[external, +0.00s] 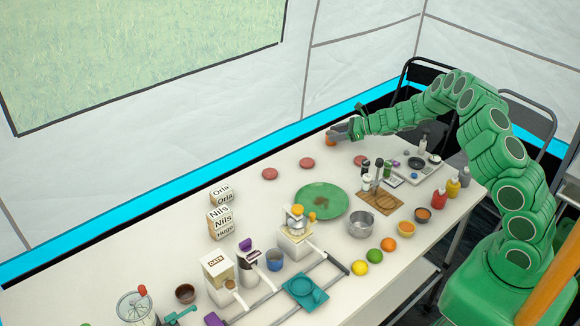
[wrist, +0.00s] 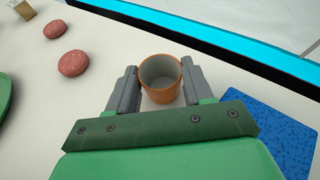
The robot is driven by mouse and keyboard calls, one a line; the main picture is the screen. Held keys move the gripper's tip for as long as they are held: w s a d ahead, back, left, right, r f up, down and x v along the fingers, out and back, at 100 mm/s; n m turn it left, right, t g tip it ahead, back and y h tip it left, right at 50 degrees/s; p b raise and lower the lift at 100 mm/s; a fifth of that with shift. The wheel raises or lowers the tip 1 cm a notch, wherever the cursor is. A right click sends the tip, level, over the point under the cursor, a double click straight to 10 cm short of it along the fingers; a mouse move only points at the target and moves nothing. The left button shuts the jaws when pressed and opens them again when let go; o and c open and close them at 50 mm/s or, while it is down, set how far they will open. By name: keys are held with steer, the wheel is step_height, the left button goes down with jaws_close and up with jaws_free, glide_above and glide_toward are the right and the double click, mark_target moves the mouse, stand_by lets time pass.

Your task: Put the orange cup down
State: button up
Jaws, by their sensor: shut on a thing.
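The orange cup (wrist: 160,97) shows in the wrist view between the two grey fingers of my gripper (wrist: 159,75). I cannot tell whether the cup's bottom touches the table.
Reddish discs (wrist: 74,62) lie left of the cup in the wrist view. A blue speckled mat (wrist: 265,125) lies to its right. The table's far edge is just beyond the cup. A green plate (external: 335,199) and a metal pot (external: 361,223) stand nearer. Bare table surrounds the cup.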

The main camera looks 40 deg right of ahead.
steer(key=o, duration=1)
steer(key=shift+r, duration=0.15)
